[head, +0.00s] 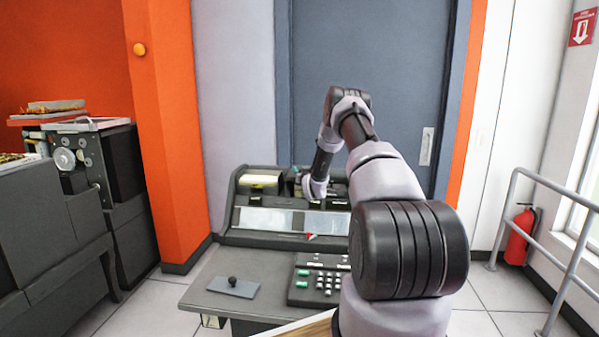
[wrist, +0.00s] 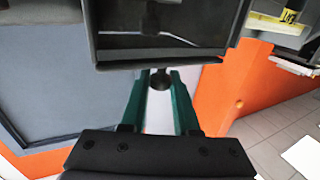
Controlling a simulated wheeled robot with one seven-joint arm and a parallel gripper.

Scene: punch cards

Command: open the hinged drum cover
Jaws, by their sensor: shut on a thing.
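The drum cover is a dark framed panel (wrist: 228,24) with a window-like middle, at the top of the wrist view. A small dark round knob (wrist: 160,80) sits at its near edge. My gripper (wrist: 161,88) has green fingers on either side of the knob and is shut on it. In the head view, my arm reaches over the keypunch machine (head: 228,228), and a bit of my gripper (head: 296,171) shows at its dark upper part. The cover cannot be made out clearly there. I cannot tell how far the cover is open.
A keyboard (head: 318,282) and a grey plate with a black knob (head: 232,287) lie on the desk. An orange pillar (head: 172,120) stands at left behind the machine, a grey door (head: 370,70) behind it. A railing (head: 548,180) and fire extinguisher (head: 519,238) stand right.

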